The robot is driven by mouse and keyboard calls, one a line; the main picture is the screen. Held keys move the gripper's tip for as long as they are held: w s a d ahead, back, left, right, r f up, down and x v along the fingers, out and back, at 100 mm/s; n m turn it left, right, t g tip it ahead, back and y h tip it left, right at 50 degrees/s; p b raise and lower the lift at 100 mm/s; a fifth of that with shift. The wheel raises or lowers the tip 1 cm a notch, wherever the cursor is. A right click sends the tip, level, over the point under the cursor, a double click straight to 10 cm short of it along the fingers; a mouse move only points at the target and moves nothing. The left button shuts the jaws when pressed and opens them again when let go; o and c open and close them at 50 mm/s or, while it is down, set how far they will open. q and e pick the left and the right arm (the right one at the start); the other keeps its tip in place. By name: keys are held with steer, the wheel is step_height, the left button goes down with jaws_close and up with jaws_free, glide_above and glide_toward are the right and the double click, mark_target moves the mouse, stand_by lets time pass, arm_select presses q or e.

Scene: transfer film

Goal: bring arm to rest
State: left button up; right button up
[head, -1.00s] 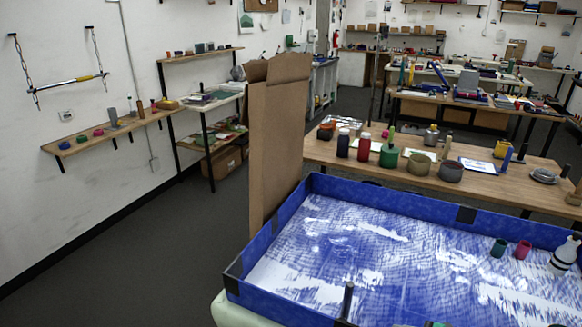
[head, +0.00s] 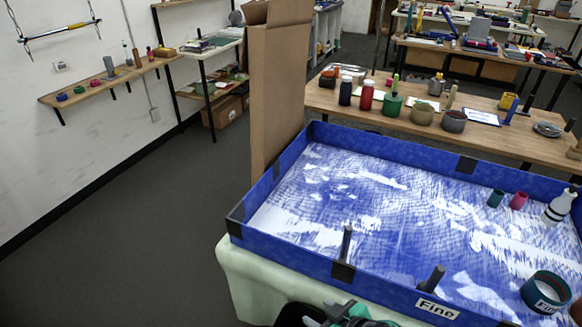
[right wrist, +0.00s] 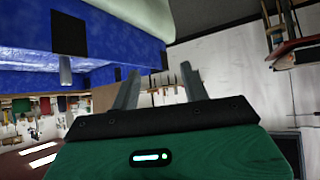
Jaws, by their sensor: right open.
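My right gripper (head: 316,318) shows in part, green and black, at the bottom edge of the head view, in front of the blue-walled tray (head: 290,256). In the right wrist view its two grey fingers (right wrist: 159,84) are apart with nothing between them. The tray (right wrist: 135,20) shows above and left of the fingers there, apart from them. My left gripper is in neither view now.
The tray rests on a pale green support (head: 262,285) and holds a bottle (head: 559,206), small cups and a container (head: 545,292). A tall cardboard piece (head: 278,95) stands behind its left corner. A wooden table (head: 480,135) holds jars. The floor at left (head: 130,240) is clear.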

steer(key=s+d+f+m+g+h, duration=0.35)
steer(key=s+d+m+h, duration=0.25)
steer(key=s+d, duration=0.9)
step_height(320, 180, down, 30)
steer(key=g, duration=0.2)
steer(key=s+d+f, duration=0.2)
steer(key=s+f, duration=0.7)
steer(key=f, duration=0.1)
steer(key=s+d+f+g, duration=0.1)
steer(key=s+d+f, duration=0.1)
steer(key=s+f, duration=0.8)
steer(key=shift+d+n, duration=0.2)
steer(key=shift+n, duration=0.1)
steer(key=shift+s+g, duration=0.1)
steer(key=shift+g, duration=0.15)
steer(key=shift+c, duration=1.1)
steer(key=shift+s, duration=0.1)
